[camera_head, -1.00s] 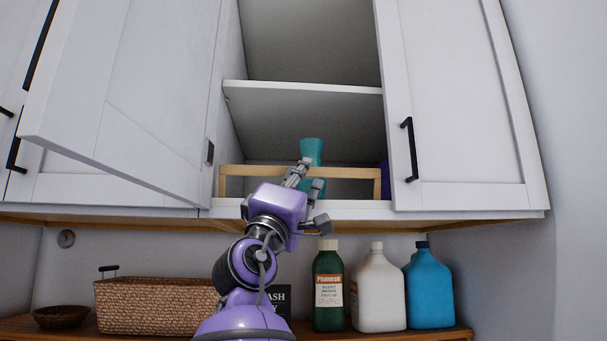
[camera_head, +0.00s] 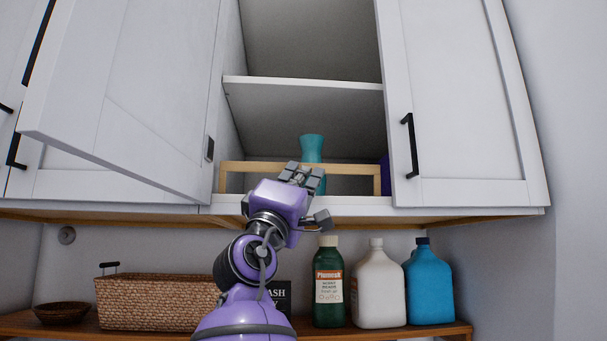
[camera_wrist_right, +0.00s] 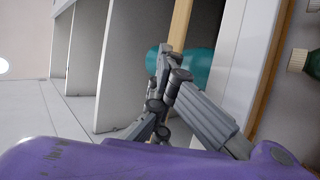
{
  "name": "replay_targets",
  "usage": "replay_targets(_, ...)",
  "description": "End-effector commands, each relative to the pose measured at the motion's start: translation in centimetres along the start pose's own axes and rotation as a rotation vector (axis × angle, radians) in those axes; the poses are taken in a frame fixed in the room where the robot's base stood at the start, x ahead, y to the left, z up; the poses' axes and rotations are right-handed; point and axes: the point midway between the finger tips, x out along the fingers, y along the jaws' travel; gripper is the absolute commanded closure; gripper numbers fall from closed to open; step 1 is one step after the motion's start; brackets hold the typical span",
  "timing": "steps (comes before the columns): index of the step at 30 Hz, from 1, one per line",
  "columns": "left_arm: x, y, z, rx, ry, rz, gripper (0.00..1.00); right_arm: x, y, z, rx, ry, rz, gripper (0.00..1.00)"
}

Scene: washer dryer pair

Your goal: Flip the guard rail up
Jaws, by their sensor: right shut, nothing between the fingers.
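The wooden guard rail (camera_head: 238,166) stands upright across the front of the open cabinet's bottom shelf. It also shows in the right wrist view (camera_wrist_right: 181,22). A teal vase (camera_head: 312,146) stands behind the rail, and it shows in the wrist view (camera_wrist_right: 198,70) too. My right gripper (camera_head: 305,176) is shut and empty, in front of the middle of the rail and hiding part of it. In the wrist view its fingers (camera_wrist_right: 172,65) overlap the rail; I cannot tell whether they touch. My left gripper is out of view.
The left cabinet door (camera_head: 130,100) swings outward, left of my arm. The right door (camera_head: 460,110) is shut. Below, a wicker basket (camera_head: 155,305), a green bottle (camera_head: 328,285), a white jug (camera_head: 378,290) and a blue jug (camera_head: 429,288) stand on a wooden shelf.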

Motion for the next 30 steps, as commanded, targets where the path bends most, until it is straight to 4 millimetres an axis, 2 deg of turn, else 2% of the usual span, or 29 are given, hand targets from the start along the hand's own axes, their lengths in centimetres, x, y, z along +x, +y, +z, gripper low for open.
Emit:
replay_targets(2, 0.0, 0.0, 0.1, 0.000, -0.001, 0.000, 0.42, 0.0, 0.0, 0.0, 0.000, 0.000, 0.000, 0.98)
replay_targets(7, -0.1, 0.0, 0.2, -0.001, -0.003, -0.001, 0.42, 0.0, 0.0, 0.0, 0.000, 0.000, 0.000, 0.76)
replay_targets(18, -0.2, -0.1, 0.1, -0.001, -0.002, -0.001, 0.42, -0.1, 0.1, 0.0, 0.000, 0.000, -0.001, 0.75)
replay_targets(30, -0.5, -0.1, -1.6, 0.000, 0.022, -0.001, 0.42, -1.9, 2.1, -0.3, 0.001, -0.001, 0.001, 0.75)
